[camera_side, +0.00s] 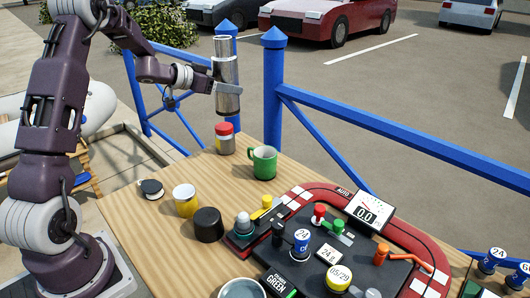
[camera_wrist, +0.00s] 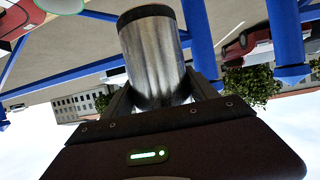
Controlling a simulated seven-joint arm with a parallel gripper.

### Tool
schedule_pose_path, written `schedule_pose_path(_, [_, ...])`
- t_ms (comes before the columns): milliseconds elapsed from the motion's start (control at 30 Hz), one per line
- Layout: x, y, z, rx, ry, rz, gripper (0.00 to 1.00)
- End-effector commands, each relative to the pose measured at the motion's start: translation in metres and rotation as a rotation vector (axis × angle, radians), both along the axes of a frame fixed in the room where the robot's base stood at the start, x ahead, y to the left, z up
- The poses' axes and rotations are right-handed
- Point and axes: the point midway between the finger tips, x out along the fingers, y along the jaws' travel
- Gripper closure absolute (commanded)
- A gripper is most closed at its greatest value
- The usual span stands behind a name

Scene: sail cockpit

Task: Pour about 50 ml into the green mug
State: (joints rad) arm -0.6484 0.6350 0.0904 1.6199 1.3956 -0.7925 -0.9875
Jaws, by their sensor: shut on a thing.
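The green mug (camera_side: 264,164) stands upright on the wooden table near its far edge; its inside is mostly hidden. My gripper (camera_side: 227,86) is shut on a silver metal flask (camera_side: 226,68) and holds it nearly upright in the air, above and to the left of the mug. The flask has a dark band at its lower end. In the wrist view the flask (camera_wrist: 155,65) sits between the two fingers, with a dark end at the top of the picture. No liquid shows outside the flask.
A red-lidded jar (camera_side: 225,139) stands left of the mug. A yellow mug (camera_side: 186,201), a black round object (camera_side: 208,225) and a grey bowl (camera_side: 242,289) stand nearer. A control panel (camera_side: 345,250) with a 0.0 display fills the right. Blue railing (camera_side: 272,95) runs behind.

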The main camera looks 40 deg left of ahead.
Motion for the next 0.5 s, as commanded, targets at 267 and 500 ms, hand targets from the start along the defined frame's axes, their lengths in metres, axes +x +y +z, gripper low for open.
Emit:
schedule_pose_path(267, [0.049, -0.028, -0.012, -0.002, 0.001, -0.279, 0.99])
schedule_pose_path(500, [0.067, -0.043, -0.025, -0.004, -0.001, -0.408, 0.98])
